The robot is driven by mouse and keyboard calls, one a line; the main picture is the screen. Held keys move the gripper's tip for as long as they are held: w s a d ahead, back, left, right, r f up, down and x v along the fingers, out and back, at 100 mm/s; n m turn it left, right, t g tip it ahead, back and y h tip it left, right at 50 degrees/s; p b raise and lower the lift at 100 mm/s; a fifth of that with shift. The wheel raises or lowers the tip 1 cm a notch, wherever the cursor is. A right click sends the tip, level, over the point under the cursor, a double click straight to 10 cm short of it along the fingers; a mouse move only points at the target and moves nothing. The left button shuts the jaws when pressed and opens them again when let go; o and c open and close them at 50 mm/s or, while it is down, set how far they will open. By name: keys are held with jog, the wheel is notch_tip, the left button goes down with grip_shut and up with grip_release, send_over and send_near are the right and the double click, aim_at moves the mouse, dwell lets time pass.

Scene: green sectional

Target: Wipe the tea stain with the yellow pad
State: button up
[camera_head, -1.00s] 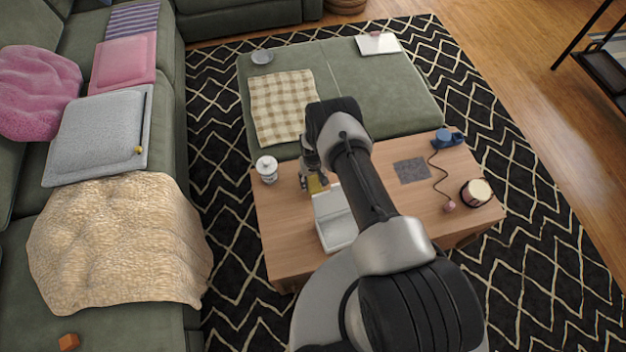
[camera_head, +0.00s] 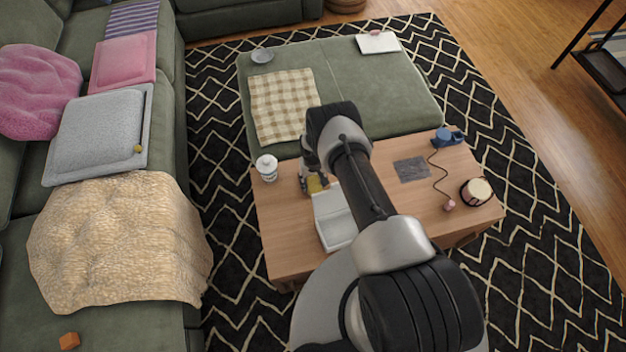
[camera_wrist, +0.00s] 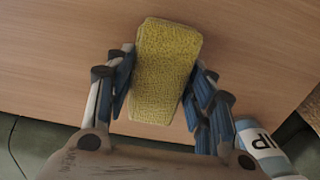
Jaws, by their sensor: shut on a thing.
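The yellow pad (camera_head: 316,185) is in my gripper over the left part of the wooden table (camera_head: 283,240), partly hidden by my arm in the head view. In the wrist view the pad (camera_wrist: 166,72) sits lengthwise between the two blue-and-grey fingers of my gripper (camera_wrist: 160,85), which is shut on it. Wood lies beneath the pad. Whether the pad touches the wood I cannot tell. I cannot make out a tea stain in either view; my gripper, arm and the pad hide part of the tabletop.
A white bottle (camera_head: 267,168) stands left of my gripper; its label shows in the wrist view (camera_wrist: 262,142). A dark grey patch (camera_head: 411,169), a blue corded object (camera_head: 447,137) and a round tin (camera_head: 477,191) are further right.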

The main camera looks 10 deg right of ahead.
jog(key=shift+f, duration=0.45)
jog(key=shift+d+r, duration=0.1)
jog(key=shift+d, duration=1.65)
jog(key=shift+d+f, duration=0.15)
jog(key=shift+d, duration=2.4)
jog(key=shift+d+f, duration=0.1)
jog(key=shift+d, duration=2.45)
jog(key=shift+w+d, duration=0.1)
jog(key=shift+w, duration=0.7)
jog(key=shift+w+r, duration=0.1)
jog(key=shift+w, duration=0.05)
